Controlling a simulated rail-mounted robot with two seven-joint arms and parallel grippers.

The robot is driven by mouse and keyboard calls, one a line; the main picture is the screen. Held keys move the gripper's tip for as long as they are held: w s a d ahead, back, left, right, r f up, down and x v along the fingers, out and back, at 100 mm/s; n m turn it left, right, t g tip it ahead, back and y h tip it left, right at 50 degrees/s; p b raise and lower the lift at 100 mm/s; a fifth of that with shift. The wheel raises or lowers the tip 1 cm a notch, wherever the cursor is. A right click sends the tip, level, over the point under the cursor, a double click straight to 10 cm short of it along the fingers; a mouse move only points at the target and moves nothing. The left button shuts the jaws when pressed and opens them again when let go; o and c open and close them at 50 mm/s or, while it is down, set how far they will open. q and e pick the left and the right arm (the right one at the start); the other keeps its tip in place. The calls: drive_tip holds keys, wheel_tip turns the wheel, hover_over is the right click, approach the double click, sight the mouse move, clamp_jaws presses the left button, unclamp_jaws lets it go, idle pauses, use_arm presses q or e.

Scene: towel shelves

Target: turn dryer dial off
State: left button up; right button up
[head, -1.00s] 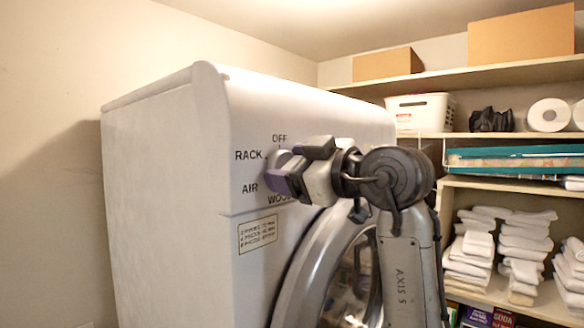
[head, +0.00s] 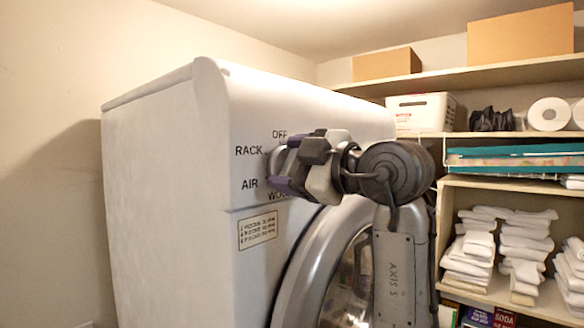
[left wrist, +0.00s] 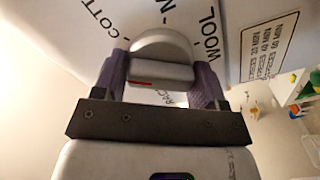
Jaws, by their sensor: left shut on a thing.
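The white dryer (head: 170,180) fills the middle of the head view. Its dial (head: 276,160) is on the front panel, ringed by the labels OFF, RACK, AIR and WOOL, and is mostly hidden by my gripper. My left gripper (head: 287,166) is at the panel, shut on the dial, one purple finger above the other. In the left wrist view the round grey dial (left wrist: 160,58) sits between the two purple fingers of my left gripper (left wrist: 160,80). A red mark shows on its grip. Which label the mark points to is hard to tell. My right gripper is not in view.
The round dryer door (head: 310,265) is below the panel, behind my left forearm. Shelves (head: 470,75) at the right hold boxes, a white basket (head: 420,112), paper rolls and folded white towels (head: 525,245). A wall stands at the left.

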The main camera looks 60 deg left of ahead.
use_arm(q)
drive_tip(key=n, duration=0.3)
drive_tip(key=shift+n+b, duration=0.3)
drive_tip(key=shift+f+n, duration=0.1)
drive_tip(key=shift+n, duration=1.6)
drive_tip(key=o, duration=0.8)
drive_tip(key=shift+w+d+b, duration=0.15)
drive_tip(key=shift+d+b, duration=0.3)
drive_tip(key=b+v, duration=0.2)
drive_tip(key=v, duration=1.1)
drive_tip(key=shift+b, duration=0.4)
